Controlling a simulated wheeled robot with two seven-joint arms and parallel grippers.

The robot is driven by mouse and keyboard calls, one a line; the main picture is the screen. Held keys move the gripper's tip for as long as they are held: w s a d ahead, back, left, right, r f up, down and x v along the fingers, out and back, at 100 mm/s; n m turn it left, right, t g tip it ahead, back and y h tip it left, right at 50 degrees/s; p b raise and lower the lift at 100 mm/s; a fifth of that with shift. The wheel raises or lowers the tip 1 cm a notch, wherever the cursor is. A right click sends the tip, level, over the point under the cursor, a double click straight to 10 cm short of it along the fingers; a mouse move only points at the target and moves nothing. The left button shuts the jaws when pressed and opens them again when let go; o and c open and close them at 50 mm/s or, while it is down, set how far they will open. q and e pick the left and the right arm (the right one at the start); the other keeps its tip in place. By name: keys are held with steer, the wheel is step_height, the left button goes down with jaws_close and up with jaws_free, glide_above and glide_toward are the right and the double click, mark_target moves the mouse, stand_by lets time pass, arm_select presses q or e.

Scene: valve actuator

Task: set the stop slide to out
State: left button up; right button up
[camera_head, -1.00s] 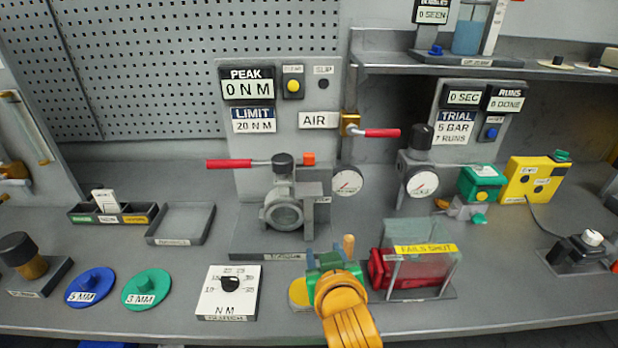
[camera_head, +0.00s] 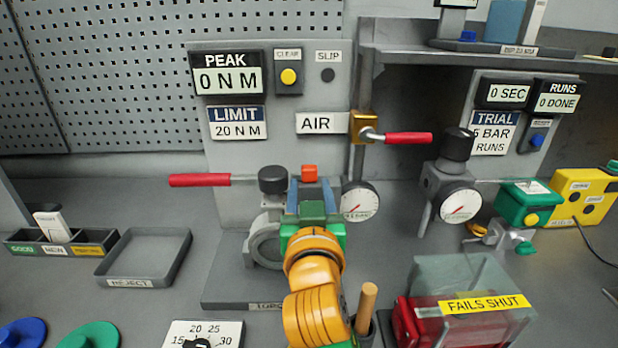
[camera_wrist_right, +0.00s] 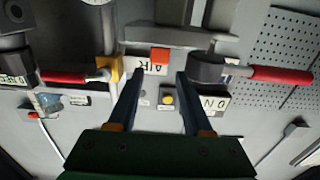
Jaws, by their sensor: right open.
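A small orange-red block (camera_head: 309,173), which looks like the stop slide, sits at the top of the grey torque fixture (camera_head: 225,292), just right of a black round cap. It also shows in the right wrist view (camera_wrist_right: 160,55). My right gripper (camera_head: 309,186) is in front of the fixture, its blue-grey fingers pointing at the block. In the wrist view the gripper (camera_wrist_right: 160,76) is open and empty, with the block just beyond and between the fingertips. I cannot tell whether they touch it. The arm hides much of the fixture. My left gripper is not in view.
A red-handled lever (camera_head: 200,180) reaches left from the black cap (camera_head: 273,180). A gauge (camera_head: 359,201) stands close right of the fingers. A red AIR valve handle (camera_head: 408,138) is above right. The FAILS SHUT unit (camera_head: 470,300) stands front right, the reject tray (camera_head: 143,283) left.

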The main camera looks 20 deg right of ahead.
mark_target(310, 171)
steer(key=p+x, duration=0.1)
steer(key=x, duration=0.5)
steer(key=shift+d, duration=0.1)
steer(key=shift+c, duration=0.2)
jaws_close()
